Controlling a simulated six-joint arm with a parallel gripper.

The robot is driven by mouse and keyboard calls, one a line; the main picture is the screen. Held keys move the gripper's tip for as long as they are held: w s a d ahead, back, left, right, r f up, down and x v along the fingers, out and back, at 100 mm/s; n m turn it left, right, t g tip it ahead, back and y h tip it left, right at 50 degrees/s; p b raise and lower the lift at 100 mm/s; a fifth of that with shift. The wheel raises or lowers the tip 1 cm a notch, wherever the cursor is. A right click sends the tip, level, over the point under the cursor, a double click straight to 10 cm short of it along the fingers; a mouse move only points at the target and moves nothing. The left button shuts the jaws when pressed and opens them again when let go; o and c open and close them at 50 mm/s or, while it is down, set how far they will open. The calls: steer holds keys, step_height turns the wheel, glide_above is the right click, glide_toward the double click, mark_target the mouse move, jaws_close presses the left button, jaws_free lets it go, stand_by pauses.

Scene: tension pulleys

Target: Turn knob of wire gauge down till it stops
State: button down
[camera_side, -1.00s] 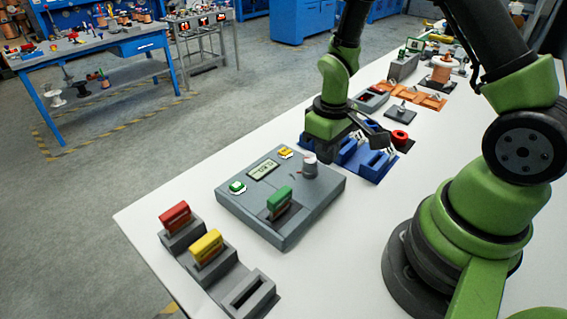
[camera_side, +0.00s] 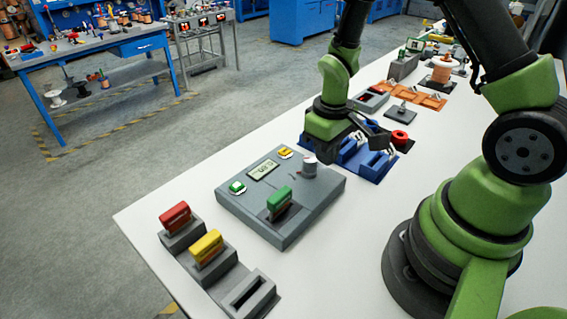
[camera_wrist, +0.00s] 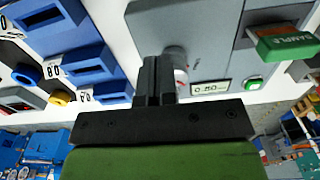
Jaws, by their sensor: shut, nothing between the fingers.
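The wire gauge (camera_side: 325,201) is a grey box on the white table, with a small display (camera_side: 263,171). In the side view the fingertips are mostly hidden. A green sample block (camera_side: 280,198) sits in the gauge's slot. The display digits are too small to read surely.
Blue holders (camera_side: 375,165) stand close behind my gripper. A grey rack with a red block (camera_side: 175,215) and a yellow block (camera_side: 207,246) is in front.

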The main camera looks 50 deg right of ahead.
steer(key=shift+a+f, duration=0.4)
steer(key=shift+f, duration=0.1)
steer(key=shift+w+a, duration=0.1)
steer(key=shift+a, duration=0.8)
steer(key=shift+s, duration=0.25)
steer(key=shift+s+a, duration=0.15)
steer(key=shift+s, duration=0.15)
step_height(320, 180, up, 6)
steer(key=shift+w, duration=0.15)
